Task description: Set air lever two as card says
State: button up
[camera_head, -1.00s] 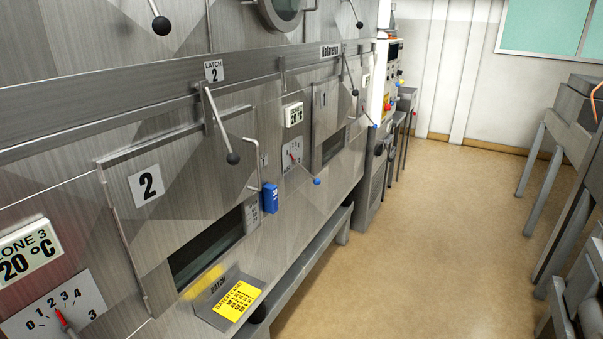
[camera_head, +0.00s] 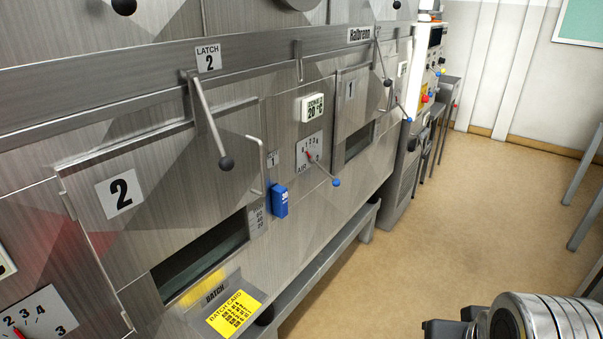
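A lever with a blue knob (camera_head: 336,182) sticks out from a white dial marked AIR (camera_head: 309,151) with a red pointer, between doors 2 and 1. The number beside AIR is too small to read. A second blue-knobbed lever (camera_head: 409,119) is farther along the panel. At the bottom left, a cut-off dial (camera_head: 38,318) shows a red pointer and a large 3. The yellow batch card (camera_head: 234,313) lies on the BATCH ledge below door 2; its small print is unreadable. My gripper is not in view; a metal, ribbed part, apparently of my arm, shows at the bottom right.
Door 2 (camera_head: 160,190) has a black-knobbed latch lever (camera_head: 210,125) and a dark slot below. A blue block (camera_head: 279,201) hangs on the panel beside a bent rod handle. A rail (camera_head: 330,262) runs along the machine's foot. The tan floor to the right is open.

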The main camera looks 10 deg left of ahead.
aim_at(337, 182)
jog(key=u, duration=0.4)
jog(key=i, duration=0.5)
jog(key=u, duration=0.7)
jog(key=i, duration=0.6)
jog(key=u, duration=0.4)
